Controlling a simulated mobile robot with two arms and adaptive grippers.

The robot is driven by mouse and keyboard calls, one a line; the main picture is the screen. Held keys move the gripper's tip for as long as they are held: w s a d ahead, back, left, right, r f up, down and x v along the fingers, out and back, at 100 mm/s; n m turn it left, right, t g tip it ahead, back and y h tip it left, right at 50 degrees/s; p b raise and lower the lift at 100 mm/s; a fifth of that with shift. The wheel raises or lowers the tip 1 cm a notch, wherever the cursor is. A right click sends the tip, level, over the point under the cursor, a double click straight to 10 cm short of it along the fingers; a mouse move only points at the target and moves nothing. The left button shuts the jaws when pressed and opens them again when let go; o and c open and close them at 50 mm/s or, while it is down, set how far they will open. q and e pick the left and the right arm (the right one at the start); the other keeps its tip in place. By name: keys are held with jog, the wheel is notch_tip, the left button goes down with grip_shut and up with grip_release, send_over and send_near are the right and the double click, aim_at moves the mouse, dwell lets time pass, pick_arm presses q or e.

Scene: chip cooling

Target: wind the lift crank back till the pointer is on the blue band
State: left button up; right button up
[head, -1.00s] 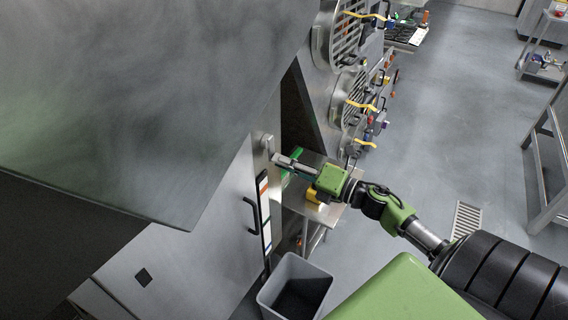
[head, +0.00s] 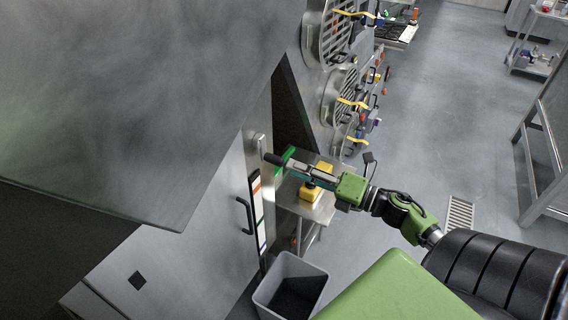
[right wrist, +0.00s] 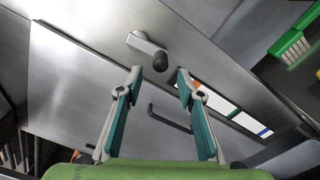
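The lift crank is a short grey arm (right wrist: 142,42) with a black knob (right wrist: 160,62) on a steel panel. In the head view, the crank arm (head: 258,147) stands upright and its knob (head: 273,159) sticks out to the right. My right gripper (right wrist: 159,74) is open and empty. Its fingers point at the knob, one to each side in the wrist view; I cannot tell any contact. In the head view, the right gripper (head: 287,163) is just right of the knob. The band strip (head: 258,215) has orange near its top and blue (head: 262,246) near its bottom. I cannot make out the pointer. My left gripper is out of view.
A black handle (head: 246,215) sticks out left of the strip. A grey bin (head: 291,284) is below. Open floor lies to the right.

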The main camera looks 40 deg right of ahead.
aim_at(283, 163)
jog(key=v, duration=0.5)
jog(key=shift+s, duration=0.15)
jog(key=w+a+m+p, duration=0.1)
jog(key=w+m, duration=0.3)
jog(key=m, duration=0.4)
jog(key=w+a+m+p, duration=0.2)
jog(key=w+m+p, duration=0.1)
jog(key=m, duration=0.5)
jog(key=w+a+m+p, duration=0.1)
jog(key=w+m, duration=0.3)
jog(key=m, duration=0.4)
jog(key=shift+w+a+m+p, duration=0.3)
jog(key=shift+m+p, duration=0.1)
jog(key=shift+p, duration=0.15)
